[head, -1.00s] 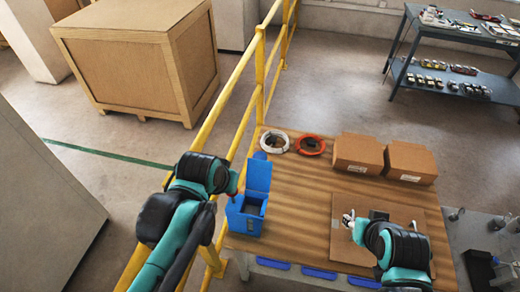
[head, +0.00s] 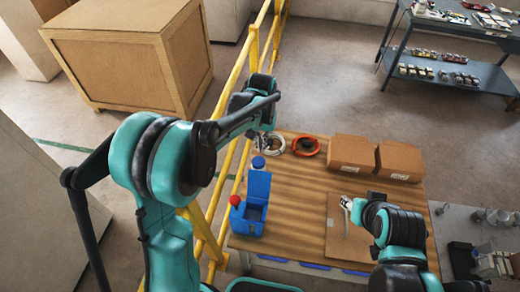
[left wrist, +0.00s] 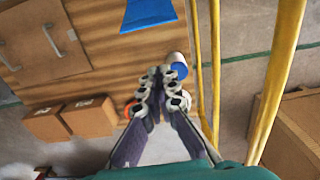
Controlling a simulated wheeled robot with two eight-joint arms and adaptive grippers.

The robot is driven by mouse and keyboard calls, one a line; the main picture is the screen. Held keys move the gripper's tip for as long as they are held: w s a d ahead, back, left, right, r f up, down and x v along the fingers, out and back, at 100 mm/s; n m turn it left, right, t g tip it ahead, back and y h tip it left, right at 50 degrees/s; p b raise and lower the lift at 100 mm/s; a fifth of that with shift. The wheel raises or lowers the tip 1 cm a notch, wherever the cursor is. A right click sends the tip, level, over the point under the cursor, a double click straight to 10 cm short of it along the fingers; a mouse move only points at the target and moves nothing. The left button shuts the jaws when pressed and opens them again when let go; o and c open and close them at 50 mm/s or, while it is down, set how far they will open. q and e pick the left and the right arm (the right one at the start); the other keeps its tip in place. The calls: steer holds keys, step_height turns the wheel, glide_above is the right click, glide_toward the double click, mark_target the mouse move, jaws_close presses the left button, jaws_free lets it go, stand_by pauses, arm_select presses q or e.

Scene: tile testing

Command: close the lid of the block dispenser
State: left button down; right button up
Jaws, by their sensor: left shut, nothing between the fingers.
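The blue block dispenser (head: 247,226) stands at the left front of the wooden table. Its blue lid (head: 259,184) is open, standing upright at the back of the box. In the left wrist view, part of the blue dispenser (left wrist: 150,13) shows at the top edge. My left gripper (head: 267,143) is shut and empty, above the table's back left corner, beyond the lid and apart from it. Its closed fingers (left wrist: 160,84) show in the left wrist view. My right gripper (head: 347,203) is low over a brown board; its fingers are too small to read.
A blue-capped container (head: 258,163) stands just behind the lid. A red round thing (head: 235,200) is at the dispenser's left. A white coil, a red coil (head: 306,146) and two cardboard boxes (head: 352,153) line the back. A yellow railing (head: 233,160) runs along the left side.

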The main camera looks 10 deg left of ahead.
arm_select(q)
steer(key=s+f, duration=0.3)
steer(key=f, duration=0.4)
steer(key=shift+s+b, duration=0.4)
steer(key=shift+b, duration=0.05)
